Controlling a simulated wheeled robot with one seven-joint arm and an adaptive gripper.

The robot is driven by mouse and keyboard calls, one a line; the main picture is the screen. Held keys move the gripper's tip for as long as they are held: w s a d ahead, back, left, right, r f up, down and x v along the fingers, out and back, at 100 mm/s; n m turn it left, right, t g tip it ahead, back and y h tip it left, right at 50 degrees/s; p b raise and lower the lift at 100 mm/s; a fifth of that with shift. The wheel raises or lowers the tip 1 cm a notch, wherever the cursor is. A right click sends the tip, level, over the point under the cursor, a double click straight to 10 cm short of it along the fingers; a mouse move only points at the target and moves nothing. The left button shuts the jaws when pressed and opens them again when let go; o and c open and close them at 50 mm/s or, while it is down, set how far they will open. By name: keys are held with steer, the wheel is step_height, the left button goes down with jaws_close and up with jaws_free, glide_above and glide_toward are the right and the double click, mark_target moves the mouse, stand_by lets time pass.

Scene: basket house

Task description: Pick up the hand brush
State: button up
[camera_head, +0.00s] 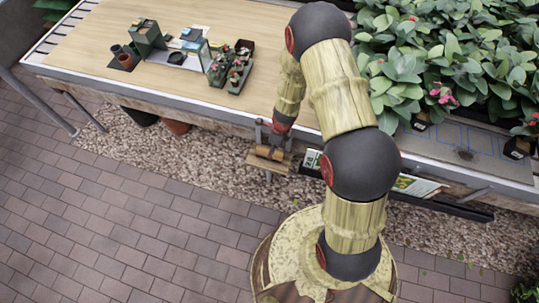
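I cannot make out a hand brush for certain in this view. My gripper (269,154) is at the end of my arm, just off the front edge of the wooden table (88,42). It is small and partly merged with wooden and grey parts around it, so I cannot tell whether its fingers are open or shut, or whether anything is between them. Several small items stand on the table's far left half, too small to name with certainty.
A dark green box (147,35), small pots (122,57) and small potted plants (238,74) stand on the table. Leafy plants (440,60) fill the right side. Papers (418,186) sit below the right edge. Brick paving (130,220) lies open in front.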

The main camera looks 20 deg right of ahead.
steer(key=f+b, duration=0.1)
steer(key=f, duration=0.1)
steer(key=f+b, duration=0.1)
steer(key=f, duration=0.1)
steer(key=w+a+f+b, duration=0.1)
steer(key=f, duration=0.1)
steer(key=shift+w, duration=0.1)
steer(key=shift+r, duration=0.1)
steer(key=shift+c, duration=1.2)
steer(key=c, duration=1.1)
